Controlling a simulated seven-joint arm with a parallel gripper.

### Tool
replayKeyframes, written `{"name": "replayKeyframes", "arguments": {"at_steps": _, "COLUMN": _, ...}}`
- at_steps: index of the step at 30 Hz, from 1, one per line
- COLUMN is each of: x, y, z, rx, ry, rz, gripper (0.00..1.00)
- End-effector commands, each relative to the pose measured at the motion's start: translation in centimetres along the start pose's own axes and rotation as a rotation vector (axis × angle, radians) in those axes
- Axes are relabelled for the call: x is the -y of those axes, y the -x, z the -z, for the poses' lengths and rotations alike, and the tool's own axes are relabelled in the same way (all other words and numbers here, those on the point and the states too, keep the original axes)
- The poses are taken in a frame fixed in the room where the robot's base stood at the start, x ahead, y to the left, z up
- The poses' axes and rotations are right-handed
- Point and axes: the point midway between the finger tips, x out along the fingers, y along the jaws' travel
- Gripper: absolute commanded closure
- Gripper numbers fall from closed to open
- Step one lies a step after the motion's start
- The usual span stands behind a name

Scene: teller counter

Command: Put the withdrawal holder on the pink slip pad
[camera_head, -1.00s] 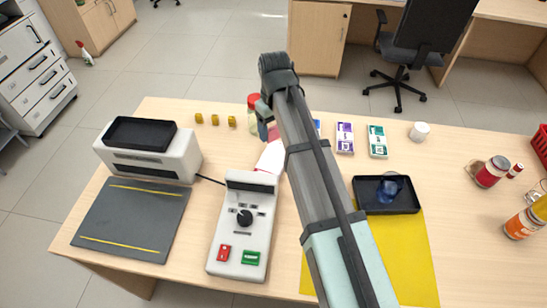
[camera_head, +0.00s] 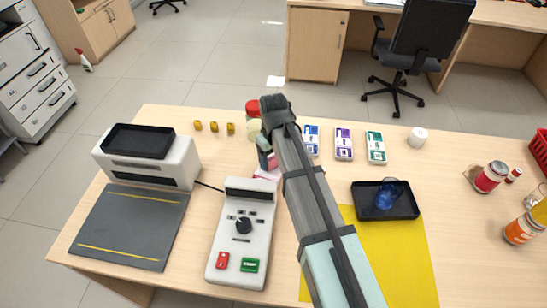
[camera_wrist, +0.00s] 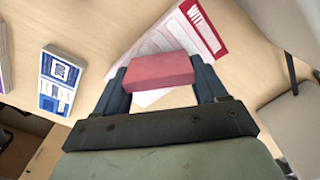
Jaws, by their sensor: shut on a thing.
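My gripper (camera_wrist: 160,85) is shut on a pinkish-red block, which I take to be the withdrawal holder (camera_wrist: 158,73). The block sits level between the two dark blue fingers in the wrist view. Below it lies a printed slip pad (camera_wrist: 207,30) with a red header reading "WIT", partly hidden by the block and fingers. I cannot tell whether the block touches the pad. In the head view my gripper (camera_head: 265,155) is behind the grey counting device, and a pink edge of the pad (camera_head: 267,174) shows below it; my arm hides most of this spot.
A red-lidded jar (camera_head: 253,118) stands just behind my gripper. Banded note bundles (camera_head: 343,144) lie to the right. A grey-white keypad device (camera_head: 242,235) is in front, and a black tray (camera_head: 386,200) is right of my arm.

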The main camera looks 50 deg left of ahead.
Motion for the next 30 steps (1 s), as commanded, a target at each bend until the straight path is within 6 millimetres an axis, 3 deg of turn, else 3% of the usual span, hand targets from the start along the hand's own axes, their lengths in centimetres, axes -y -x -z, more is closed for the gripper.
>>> {"name": "replayKeyframes", "arguments": {"at_steps": 14, "x": -0.01, "y": -0.8, "z": 0.01, "rx": -0.001, "ry": 0.0, "rz": 0.0, "gripper": 0.59}}
{"name": "replayKeyframes", "arguments": {"at_steps": 15, "x": -0.01, "y": -0.76, "z": 0.02, "rx": -0.001, "ry": 0.0, "rz": 0.0, "gripper": 0.24}}
{"name": "replayKeyframes", "arguments": {"at_steps": 22, "x": -0.01, "y": -0.75, "z": 0.01, "rx": -0.001, "ry": 0.0, "rz": 0.0, "gripper": 0.03}}
{"name": "replayKeyframes", "arguments": {"at_steps": 30, "x": -0.01, "y": -0.64, "z": 0.01, "rx": -0.001, "ry": 0.0, "rz": 0.0, "gripper": 0.03}}
